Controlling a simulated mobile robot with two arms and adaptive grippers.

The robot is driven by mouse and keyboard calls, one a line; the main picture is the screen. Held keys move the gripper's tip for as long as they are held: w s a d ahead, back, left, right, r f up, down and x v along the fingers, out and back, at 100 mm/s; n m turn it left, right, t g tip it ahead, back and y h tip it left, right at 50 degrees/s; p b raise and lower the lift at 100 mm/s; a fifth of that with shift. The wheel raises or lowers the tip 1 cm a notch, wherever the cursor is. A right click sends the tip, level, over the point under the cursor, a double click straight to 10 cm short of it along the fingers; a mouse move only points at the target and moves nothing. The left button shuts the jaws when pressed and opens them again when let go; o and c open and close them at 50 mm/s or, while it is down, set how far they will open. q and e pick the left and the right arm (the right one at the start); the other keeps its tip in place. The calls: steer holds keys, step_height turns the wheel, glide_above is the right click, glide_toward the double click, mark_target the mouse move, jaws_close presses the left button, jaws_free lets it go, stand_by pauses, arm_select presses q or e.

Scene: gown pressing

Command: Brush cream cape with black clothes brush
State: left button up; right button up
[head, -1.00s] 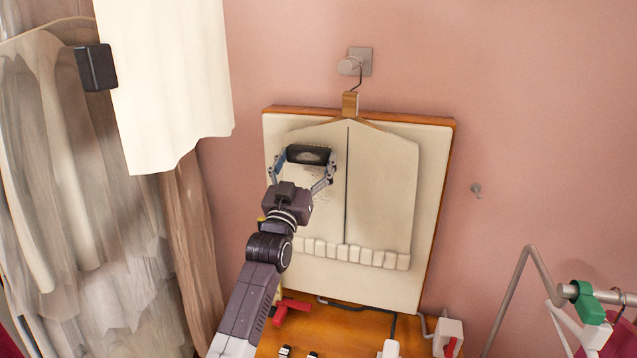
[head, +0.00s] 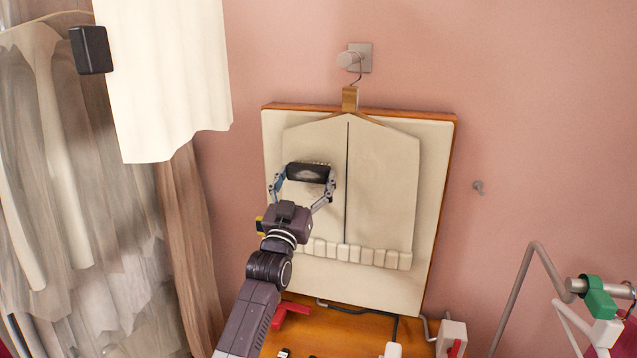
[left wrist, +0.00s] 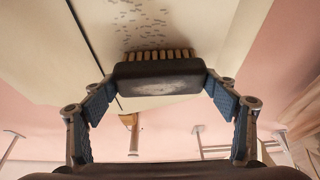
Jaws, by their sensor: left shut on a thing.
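The cream cape (head: 382,185) hangs on a wooden hanger (head: 350,99) in front of a padded board (head: 432,190). A dark vertical line runs down its middle and its hem is scalloped. My left gripper (head: 303,182) is shut on the black clothes brush (head: 308,172) at the left half of the cape. In the left wrist view the brush (left wrist: 158,77) has its bristles toward the cape (left wrist: 200,25); I cannot tell if they touch. Small dark specks (left wrist: 143,22) lie on the cloth beyond the bristles. My right gripper is not in view.
The hanger hangs from a wall hook (head: 350,59). A wooden table (head: 335,330) with a red-handled item (head: 292,312) is below. White cloth (head: 165,80) and sheer garments (head: 75,200) hang at left. A grey rail with a green clip (head: 598,297) stands at right.

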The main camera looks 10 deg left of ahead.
arm_select(q)
steer(key=shift+f+b, duration=0.8)
steer(key=shift+f, duration=0.8)
steer(key=shift+f+b, duration=1.55)
steer(key=shift+f, duration=0.7)
steer(key=shift+f+b, duration=1.05)
steer(key=shift+f, duration=0.5)
steer(key=shift+r, duration=0.1)
